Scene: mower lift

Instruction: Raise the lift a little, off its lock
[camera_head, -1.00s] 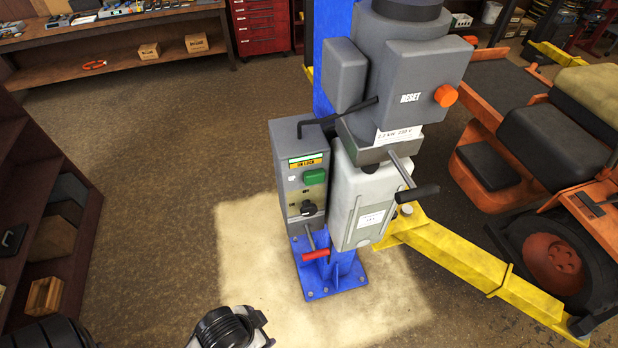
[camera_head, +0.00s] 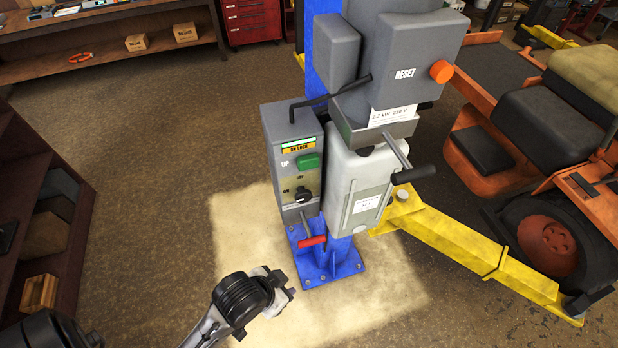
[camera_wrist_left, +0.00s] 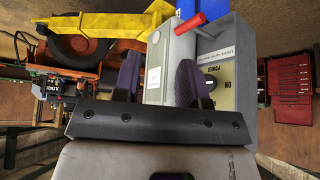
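The lift's grey control box (camera_head: 290,150) is fixed to the blue column (camera_head: 322,60). A red-handled lever (camera_head: 312,241) sticks out below the box. My left gripper (camera_head: 283,283) is low in front of the column base, apart from the box and lever. In the left wrist view, the gripper (camera_wrist_left: 158,78) has its fingers apart with nothing held. The red handle (camera_wrist_left: 190,24) and box (camera_wrist_left: 238,75) show upside down beyond, the knob partly behind a finger. My right gripper is out of view.
The motor housing with an orange RESET button (camera_head: 441,71) and a pale tank (camera_head: 350,175) with a black-handled lever (camera_head: 412,174) stand right of the box. A yellow lift arm (camera_head: 460,240) reaches right near an orange mower (camera_head: 490,190). Floor left of the column is clear.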

